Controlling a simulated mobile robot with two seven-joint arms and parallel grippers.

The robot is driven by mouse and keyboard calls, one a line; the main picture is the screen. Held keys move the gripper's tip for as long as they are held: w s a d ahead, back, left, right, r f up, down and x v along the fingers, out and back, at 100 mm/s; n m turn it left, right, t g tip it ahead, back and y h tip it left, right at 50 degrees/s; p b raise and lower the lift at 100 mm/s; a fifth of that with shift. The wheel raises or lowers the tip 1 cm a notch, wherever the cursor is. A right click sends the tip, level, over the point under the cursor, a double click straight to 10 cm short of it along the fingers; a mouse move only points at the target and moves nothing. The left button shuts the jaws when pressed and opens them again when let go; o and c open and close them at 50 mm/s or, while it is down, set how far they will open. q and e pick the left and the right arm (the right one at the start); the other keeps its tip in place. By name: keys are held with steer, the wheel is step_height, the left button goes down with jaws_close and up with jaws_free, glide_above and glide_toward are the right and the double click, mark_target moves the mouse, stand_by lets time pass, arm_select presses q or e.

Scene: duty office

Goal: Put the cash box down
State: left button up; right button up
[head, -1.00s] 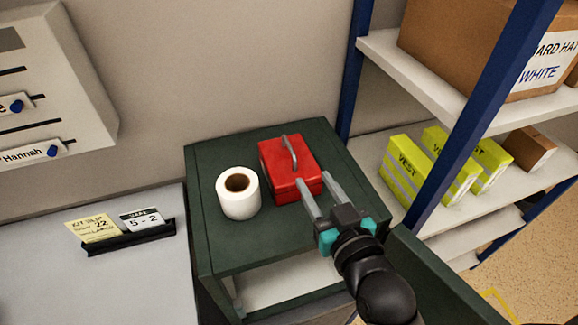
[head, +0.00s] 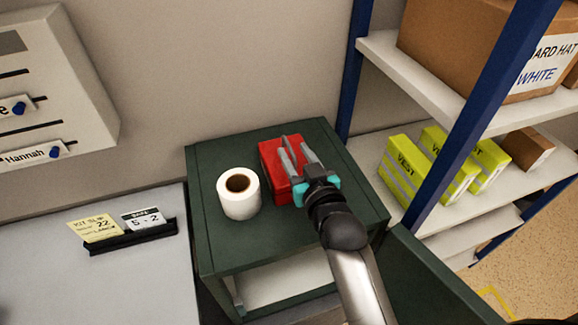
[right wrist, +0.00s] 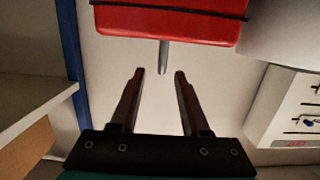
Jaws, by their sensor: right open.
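The red cash box (head: 271,163) stands on top of a dark green cabinet (head: 238,250), right of a white roll. My right gripper (head: 294,152) is open above the box, its two fingers reaching over the lid around the grey handle. In the right wrist view the cash box (right wrist: 170,22) fills the top edge. There its handle (right wrist: 163,57) points between the open fingertips (right wrist: 159,74), and no finger is seen closed on it. My arm hides the box's right part in the head view. My left gripper is not in view.
A white paper roll (head: 239,194) stands close left of the box. A blue-post shelf (head: 440,145) with yellow vest packs (head: 412,168) and a carton is at right. A grey desk (head: 120,285) with a card holder (head: 130,238) is at left. The cabinet top's front is bare.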

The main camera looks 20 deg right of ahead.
mark_target(289, 145)
steer(key=shift+w+a+f, duration=0.1)
steer(key=shift+w+f, duration=0.1)
steer(key=shift+w, duration=0.5)
steer(key=shift+w+d+f, duration=0.1)
steer(key=shift+w+f, duration=0.15)
steer(key=shift+w, duration=0.4)
steer(key=shift+w+a+f, duration=0.1)
steer(key=shift+w+f, duration=0.1)
steer(key=shift+w, duration=0.5)
jaws_close()
steer(key=shift+r, duration=0.25)
